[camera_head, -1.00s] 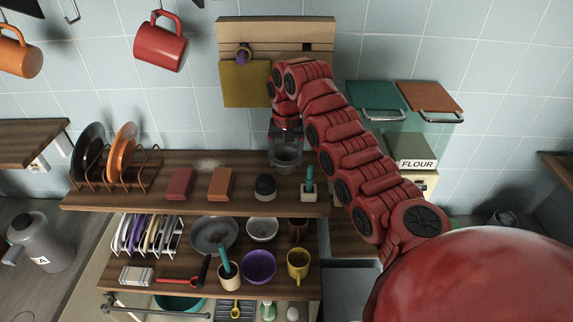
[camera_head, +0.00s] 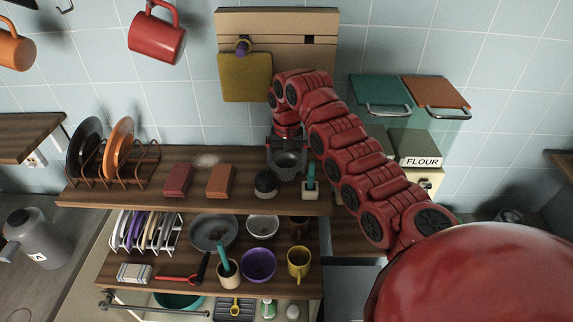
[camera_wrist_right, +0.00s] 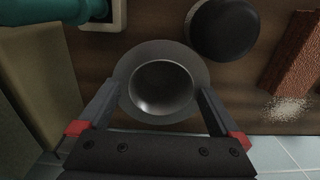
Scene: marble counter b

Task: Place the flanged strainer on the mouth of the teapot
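The flanged strainer (camera_head: 288,163) is a dark grey metal cup with a wide round rim. My right gripper (camera_head: 286,150) holds it at the right part of the upper shelf. In the right wrist view the strainer (camera_wrist_right: 163,88) is seen from above, and the two fingers of the gripper (camera_wrist_right: 160,100) press its flange from opposite sides. Whether its bottom touches the shelf, I cannot tell. A grey pot-like vessel labelled A (camera_head: 38,238), perhaps the teapot, stands on the counter at the far left; its mouth is not clear. My left gripper is not in view.
The upper shelf (camera_head: 120,195) also carries a dark round pot (camera_head: 266,184), a small holder with a teal handle (camera_head: 311,183), two reddish blocks and a plate rack (camera_head: 115,160). A red mug (camera_head: 156,32) hangs above. Flour box (camera_head: 418,150) at right.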

